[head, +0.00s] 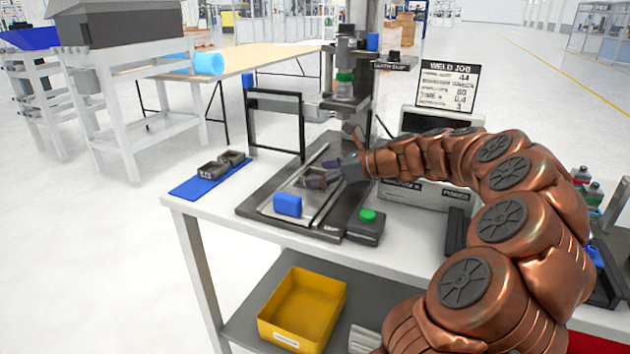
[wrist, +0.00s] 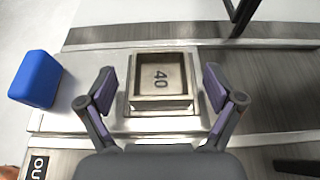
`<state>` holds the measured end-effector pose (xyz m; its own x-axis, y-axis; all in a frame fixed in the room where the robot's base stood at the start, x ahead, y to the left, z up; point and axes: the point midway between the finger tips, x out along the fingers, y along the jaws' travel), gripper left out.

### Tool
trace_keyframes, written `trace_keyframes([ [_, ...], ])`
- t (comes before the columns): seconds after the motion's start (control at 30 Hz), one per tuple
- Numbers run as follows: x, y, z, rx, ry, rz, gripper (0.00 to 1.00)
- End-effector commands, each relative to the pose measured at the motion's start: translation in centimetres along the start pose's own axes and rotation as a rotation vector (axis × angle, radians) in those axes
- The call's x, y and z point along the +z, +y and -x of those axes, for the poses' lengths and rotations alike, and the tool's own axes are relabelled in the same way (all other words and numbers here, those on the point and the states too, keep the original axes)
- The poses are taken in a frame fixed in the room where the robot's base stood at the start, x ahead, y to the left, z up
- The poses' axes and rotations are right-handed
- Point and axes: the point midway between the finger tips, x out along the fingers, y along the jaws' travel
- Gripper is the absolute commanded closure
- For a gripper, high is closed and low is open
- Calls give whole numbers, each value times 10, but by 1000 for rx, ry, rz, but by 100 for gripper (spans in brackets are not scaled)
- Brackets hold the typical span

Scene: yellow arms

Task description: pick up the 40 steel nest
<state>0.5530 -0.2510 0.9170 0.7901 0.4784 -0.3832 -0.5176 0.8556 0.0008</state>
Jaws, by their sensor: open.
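The steel nest (wrist: 160,103) is a square metal tray with raised walls and the number 40 on its floor. It sits on a pale metal plate in the wrist view. In the head view the nest (head: 314,177) is partly hidden by my gripper (head: 322,172). In the wrist view my gripper (wrist: 158,84) is open, with one finger on the left and one on the right of the nest. A gap shows between each finger and the nest's walls, so nothing is held.
A blue block (head: 288,204) lies on the plate's near end. A control box with a green button (head: 368,216) stands close by. Two more nests (head: 213,169) rest on a blue mat (head: 200,187). A clear guard panel (head: 275,122) and press column (head: 362,60) rise behind.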

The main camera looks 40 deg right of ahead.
Motion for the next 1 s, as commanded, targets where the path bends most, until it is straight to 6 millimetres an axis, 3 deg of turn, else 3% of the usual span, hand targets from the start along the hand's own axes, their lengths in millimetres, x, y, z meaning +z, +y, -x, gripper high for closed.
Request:
trace_keyframes([
  [0.23, 0, 0, -2, -1, 0, 0, 8],
  [1.0, 0, 0, -2, -1, 0, 0, 88],
])
